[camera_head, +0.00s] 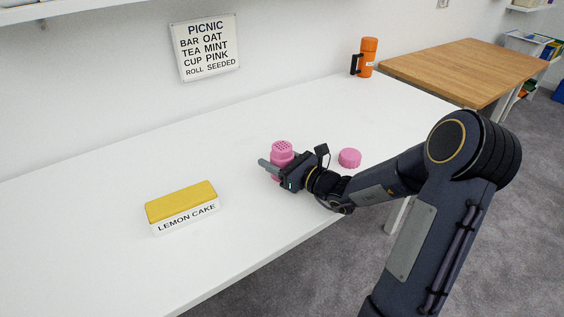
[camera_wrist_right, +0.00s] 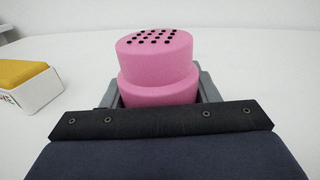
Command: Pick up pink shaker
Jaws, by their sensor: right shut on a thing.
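The pink shaker (camera_head: 282,150) stands upright on the white table, with dark holes in its top. My right gripper (camera_head: 274,168) is shut on the shaker from the right, with its fingers around the body. The right wrist view shows the shaker (camera_wrist_right: 157,62) close up between the grey fingers of the gripper (camera_wrist_right: 160,88). Its lower part is hidden behind the gripper body. I cannot tell whether its base touches the table. My left gripper is not in either view.
A pink lid (camera_head: 350,158) lies on the white table (camera_head: 110,165) behind my right wrist. A yellow-topped lemon cake box (camera_head: 182,207) stands at the front left. An orange flask (camera_head: 367,58) stands at the back near a wooden table (camera_head: 465,70).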

